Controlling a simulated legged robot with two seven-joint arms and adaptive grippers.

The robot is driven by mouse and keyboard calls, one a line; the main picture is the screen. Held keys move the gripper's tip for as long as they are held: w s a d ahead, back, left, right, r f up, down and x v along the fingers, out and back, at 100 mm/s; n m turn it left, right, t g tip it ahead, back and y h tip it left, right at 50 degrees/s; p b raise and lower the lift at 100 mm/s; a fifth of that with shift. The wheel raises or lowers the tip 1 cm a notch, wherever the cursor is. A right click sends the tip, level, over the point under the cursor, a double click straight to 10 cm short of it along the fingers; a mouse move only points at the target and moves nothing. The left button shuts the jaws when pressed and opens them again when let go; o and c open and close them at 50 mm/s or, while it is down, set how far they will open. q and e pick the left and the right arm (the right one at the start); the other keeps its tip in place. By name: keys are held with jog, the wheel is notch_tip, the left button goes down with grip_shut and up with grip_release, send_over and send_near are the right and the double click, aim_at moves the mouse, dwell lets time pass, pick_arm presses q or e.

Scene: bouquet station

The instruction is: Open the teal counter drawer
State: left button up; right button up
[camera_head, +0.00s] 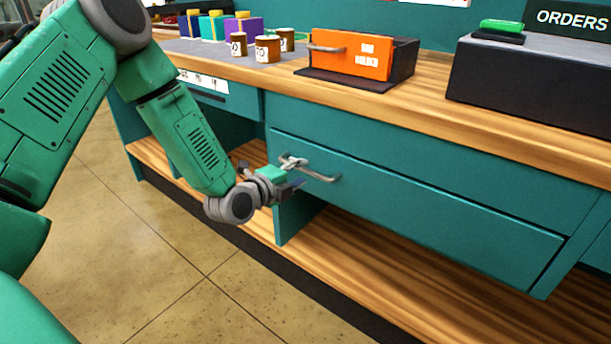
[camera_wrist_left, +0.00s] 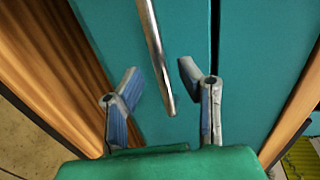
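The teal drawer (camera_head: 420,205) is a wide front under the counter top, and it looks shut or nearly so. Its grey metal handle (camera_head: 318,174) is a bar near the front's left end. My left gripper (camera_head: 293,173) is at the left end of this handle. In the left wrist view, the fingers of my left gripper (camera_wrist_left: 160,78) are apart, and the handle bar (camera_wrist_left: 155,50) runs between them with a gap on both sides. The teal drawer front (camera_wrist_left: 185,25) lies behind the bar. My right gripper is not in view.
An orange bin (camera_head: 352,54) with its own handle, several brown labelled jars (camera_head: 267,48) and a dark box (camera_head: 530,88) stand on the wooden counter (camera_head: 430,105). A wooden shelf (camera_head: 350,262) lies below the drawer. The tiled floor (camera_head: 150,255) in front is clear.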

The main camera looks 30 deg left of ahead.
pick_arm(q)
jog(key=shift+x, duration=1.3)
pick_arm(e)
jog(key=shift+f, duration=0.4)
pick_arm(q)
grip_shut()
jog(key=shift+f, duration=0.1)
